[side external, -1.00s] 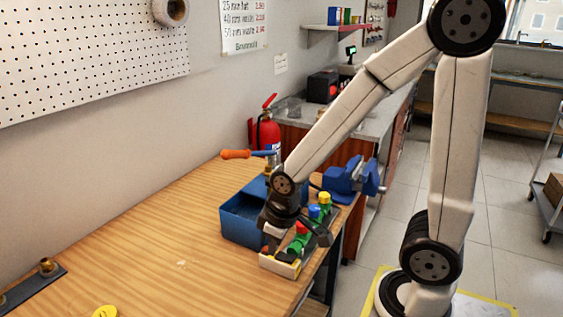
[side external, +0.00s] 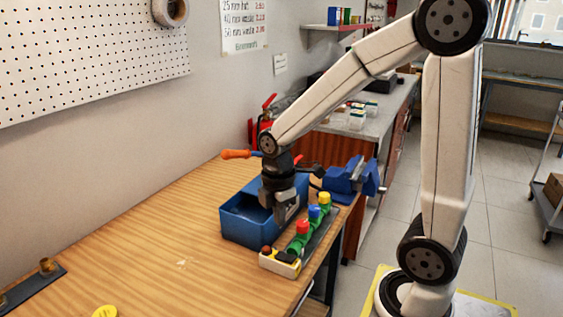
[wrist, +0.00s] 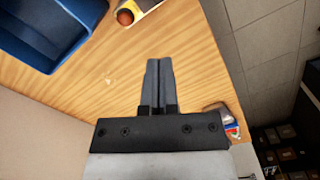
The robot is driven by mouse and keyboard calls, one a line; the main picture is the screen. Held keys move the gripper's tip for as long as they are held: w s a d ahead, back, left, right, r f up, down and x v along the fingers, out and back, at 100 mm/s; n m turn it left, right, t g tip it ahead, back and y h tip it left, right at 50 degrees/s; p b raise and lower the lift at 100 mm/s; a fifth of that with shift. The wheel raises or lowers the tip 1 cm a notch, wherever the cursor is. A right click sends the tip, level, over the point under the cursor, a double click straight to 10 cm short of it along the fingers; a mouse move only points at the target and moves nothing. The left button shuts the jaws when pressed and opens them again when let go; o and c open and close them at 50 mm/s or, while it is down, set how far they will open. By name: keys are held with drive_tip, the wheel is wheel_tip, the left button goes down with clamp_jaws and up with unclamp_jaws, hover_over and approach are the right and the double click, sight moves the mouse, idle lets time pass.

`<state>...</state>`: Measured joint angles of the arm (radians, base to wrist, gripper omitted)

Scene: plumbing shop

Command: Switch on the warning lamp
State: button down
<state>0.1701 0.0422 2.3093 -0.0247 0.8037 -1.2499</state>
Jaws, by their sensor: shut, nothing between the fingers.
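A small white and yellow box (side external: 279,267) stands near the table's right edge. On it are an orange-red dome (side external: 266,250), which looks like the warning lamp, and a dark part (side external: 287,257) that may be its switch. I cannot tell whether the dome is lit. My gripper (side external: 283,221) is shut and empty, pointing down beside the blue bin, above and behind the box and apart from it. In the wrist view the shut fingers (wrist: 158,62) point toward the dome (wrist: 125,17) at the top edge, where the box is partly cut off.
A blue open bin (side external: 245,222) stands just left of the box. A row of green valves (side external: 303,241) with red, blue and yellow caps lies behind and right of the box. A blue vise (side external: 347,182) is farther back. The table's left and front are mostly clear.

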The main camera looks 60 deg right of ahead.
sight(291, 257)
drive_tip(key=d+n, duration=0.1)
drive_tip(key=r+n, duration=0.1)
drive_tip(key=n, duration=0.1)
drive_tip(key=d+r+n+g, duration=0.1)
drive_tip(key=n, duration=0.1)
drive_tip(key=shift+d+r, duration=0.25)
drive_tip(key=shift+d, duration=0.05)
drive_tip(key=shift+f, duration=0.1)
drive_tip(key=shift+s+f, duration=0.3)
drive_tip(key=shift+f, duration=2)
drive_tip(key=shift+s+f, duration=0.25)
drive_tip(key=shift+f, duration=2)
drive_tip(key=shift+s+f, duration=0.3)
drive_tip(key=shift+f, duration=2)
drive_tip(key=shift+f, duration=0.2)
drive_tip(key=shift+w+r, duration=0.1)
drive_tip(key=shift+w, duration=0.05)
drive_tip(key=shift+w+r, duration=0.2)
drive_tip(key=shift+w, duration=0.35)
